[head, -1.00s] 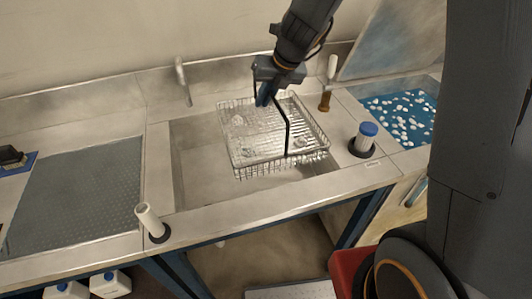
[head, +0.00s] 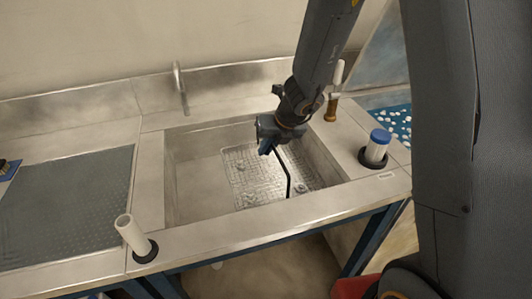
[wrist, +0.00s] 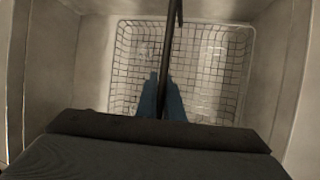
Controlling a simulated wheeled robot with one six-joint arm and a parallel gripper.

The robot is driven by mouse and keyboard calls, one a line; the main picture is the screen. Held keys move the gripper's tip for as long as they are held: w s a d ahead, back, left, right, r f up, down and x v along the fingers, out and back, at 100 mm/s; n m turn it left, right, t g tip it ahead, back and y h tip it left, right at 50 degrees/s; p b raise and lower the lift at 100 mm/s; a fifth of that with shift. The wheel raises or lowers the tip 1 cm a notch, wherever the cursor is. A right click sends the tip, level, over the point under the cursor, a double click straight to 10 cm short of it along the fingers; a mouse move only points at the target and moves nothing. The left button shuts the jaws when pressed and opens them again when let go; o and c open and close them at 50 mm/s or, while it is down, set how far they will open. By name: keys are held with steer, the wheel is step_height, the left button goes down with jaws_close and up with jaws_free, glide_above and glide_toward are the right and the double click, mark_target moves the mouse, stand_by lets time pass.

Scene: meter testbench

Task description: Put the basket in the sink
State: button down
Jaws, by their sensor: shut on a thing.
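The wire basket (head: 246,178) is down inside the metal sink (head: 196,178), below the rim, toward the right part of the basin. In the wrist view the basket (wrist: 215,70) lies within the sink walls (wrist: 280,70), with a dark handle bar (wrist: 170,45) crossing over it. My gripper (head: 268,146) is above the basket, low over the sink opening. Its blue fingers (wrist: 161,100) are shut on the dark handle. Whether the basket touches the sink floor is hard to tell.
A white cylinder with a blue cap (head: 376,148) stands on the right rim. A white tube (head: 132,235) stands at the front left. A faucet (head: 181,90) rises behind the sink. A textured grey panel (head: 60,215) lies to the left.

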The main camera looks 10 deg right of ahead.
steer(key=shift+f, duration=0.3)
steer(key=c, duration=1.9)
jaws_free()
steer(key=shift+r, duration=0.15)
steer(key=p+v, duration=0.5)
steer(key=v, duration=0.6)
steer(key=s+d+r+n+h, duration=0.1)
steer(key=s+d+n, duration=0.2)
steer(key=n, duration=0.8)
steer(key=s+d+r+n+g+h, duration=0.1)
steer(key=s+d+n, duration=0.2)
steer(key=s+n, duration=0.5)
steer(key=s+d+r+n+g+h, duration=0.1)
steer(key=s+d+n, duration=0.2)
steer(key=n, duration=1.2)
steer(key=s, duration=0.3)
steer(key=shift+d, duration=0.15)
